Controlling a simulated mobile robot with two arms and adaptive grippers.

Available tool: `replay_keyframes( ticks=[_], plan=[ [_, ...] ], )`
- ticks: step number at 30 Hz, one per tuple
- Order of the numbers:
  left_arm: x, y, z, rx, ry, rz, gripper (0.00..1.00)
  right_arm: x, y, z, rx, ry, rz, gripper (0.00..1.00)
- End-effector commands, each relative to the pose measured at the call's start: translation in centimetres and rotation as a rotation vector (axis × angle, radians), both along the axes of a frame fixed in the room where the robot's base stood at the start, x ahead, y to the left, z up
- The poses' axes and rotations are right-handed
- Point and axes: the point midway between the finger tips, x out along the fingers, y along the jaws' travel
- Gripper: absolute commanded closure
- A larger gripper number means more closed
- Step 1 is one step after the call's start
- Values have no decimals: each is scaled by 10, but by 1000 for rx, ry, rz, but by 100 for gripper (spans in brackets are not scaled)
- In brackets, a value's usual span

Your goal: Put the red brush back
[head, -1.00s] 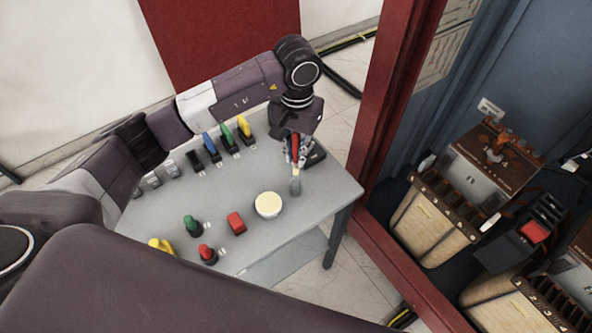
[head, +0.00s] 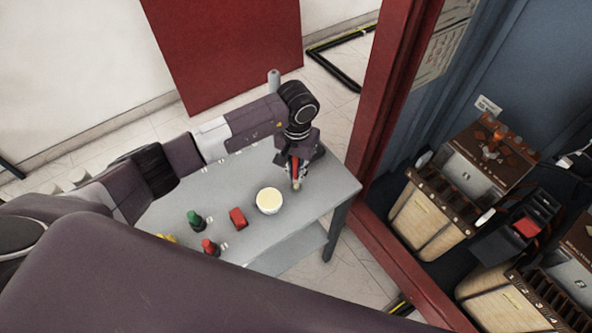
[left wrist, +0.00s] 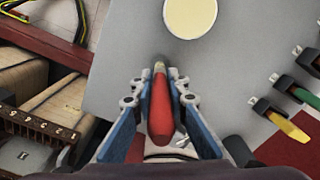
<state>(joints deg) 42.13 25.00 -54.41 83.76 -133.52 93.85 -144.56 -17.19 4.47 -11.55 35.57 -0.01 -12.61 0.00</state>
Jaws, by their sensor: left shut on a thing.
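The red brush (head: 295,166) is held in my left gripper (head: 296,174), over the right part of the grey table (head: 334,187). In the left wrist view the red handle (left wrist: 161,108) lies between the two blue-grey fingers of the gripper (left wrist: 160,100), with its pale tip pointing away from the wrist. The tip is close to the tabletop; I cannot tell whether it touches. The left wrist view shows black holders with a green-handled tool (left wrist: 302,95) and a yellow-handled tool (left wrist: 289,125) at the right. In the head view my arm hides them. My right gripper is not in view.
A cream-topped round container (head: 268,200) stands left of the gripper. A red block (head: 238,217), a green knobbed item (head: 194,221) and a red knobbed item (head: 210,247) stand farther left. A red post (head: 395,110) and cabinet equipment (head: 437,215) lie to the right.

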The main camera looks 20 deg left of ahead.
Motion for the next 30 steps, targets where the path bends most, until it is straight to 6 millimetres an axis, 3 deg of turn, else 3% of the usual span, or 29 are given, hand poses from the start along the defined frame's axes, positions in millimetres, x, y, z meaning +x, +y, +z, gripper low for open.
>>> replay_keyframes(
  ticks=[2,3,7,20,30],
  plan=[
    [0,0,-4,1,-1,0,100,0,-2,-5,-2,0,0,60],
    [0,0,-2,1,0,0,83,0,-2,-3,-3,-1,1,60],
    [0,0,-2,1,0,0,69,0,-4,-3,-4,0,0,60],
    [1,0,6,0,-3,0,69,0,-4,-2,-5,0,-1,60],
    [2,0,75,2,-7,-1,69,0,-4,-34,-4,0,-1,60]
  ],
)
